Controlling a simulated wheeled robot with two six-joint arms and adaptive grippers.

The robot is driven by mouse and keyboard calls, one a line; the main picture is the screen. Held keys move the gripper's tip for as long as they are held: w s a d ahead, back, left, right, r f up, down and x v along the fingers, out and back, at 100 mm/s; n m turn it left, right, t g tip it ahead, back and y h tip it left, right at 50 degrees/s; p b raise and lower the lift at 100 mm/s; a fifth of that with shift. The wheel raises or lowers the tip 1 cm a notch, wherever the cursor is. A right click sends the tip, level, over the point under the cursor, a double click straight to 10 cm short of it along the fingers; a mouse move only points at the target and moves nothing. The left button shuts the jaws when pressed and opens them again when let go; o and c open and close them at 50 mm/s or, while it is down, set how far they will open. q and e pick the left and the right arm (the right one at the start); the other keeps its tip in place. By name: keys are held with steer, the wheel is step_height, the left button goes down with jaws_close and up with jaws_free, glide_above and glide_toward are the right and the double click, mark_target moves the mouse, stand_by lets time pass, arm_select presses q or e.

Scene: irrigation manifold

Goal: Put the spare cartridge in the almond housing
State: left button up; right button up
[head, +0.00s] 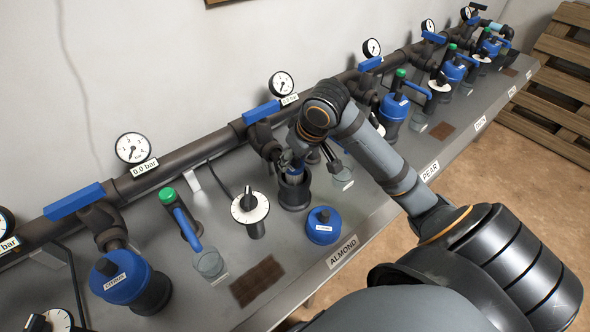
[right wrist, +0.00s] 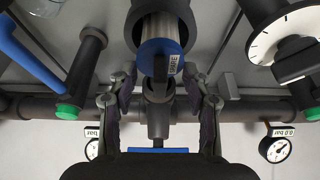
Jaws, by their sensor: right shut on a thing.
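The almond housing (head: 295,194) is a dark open cup below its pipe tee, behind the ALMOND label (head: 342,251); its dark rim (right wrist: 133,28) shows in the right wrist view. My right gripper (head: 294,164) is above its mouth, shut on the spare cartridge (head: 295,175). In the right wrist view the cartridge (right wrist: 160,28) has a pale ribbed body and a blue end cap with a label. It lines up with the housing mouth, its far end apparently inside; how deep is hidden. My left gripper is not in view.
A blue lid (head: 323,226) lies on the grey bench (head: 225,255) in front of the housing. A white dial (head: 250,208) and a green-topped blue-handled tap (head: 183,218) stand to its left. A closed blue-capped housing (head: 122,277) is further left. Pipes and gauges run behind.

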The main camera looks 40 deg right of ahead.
mark_target(295, 168)
step_height(295, 168, down, 4)
steer(key=shift+r+b, duration=0.1)
steer(key=shift+b, duration=0.35)
steer(key=o, duration=1.4)
steer(key=shift+c, duration=0.2)
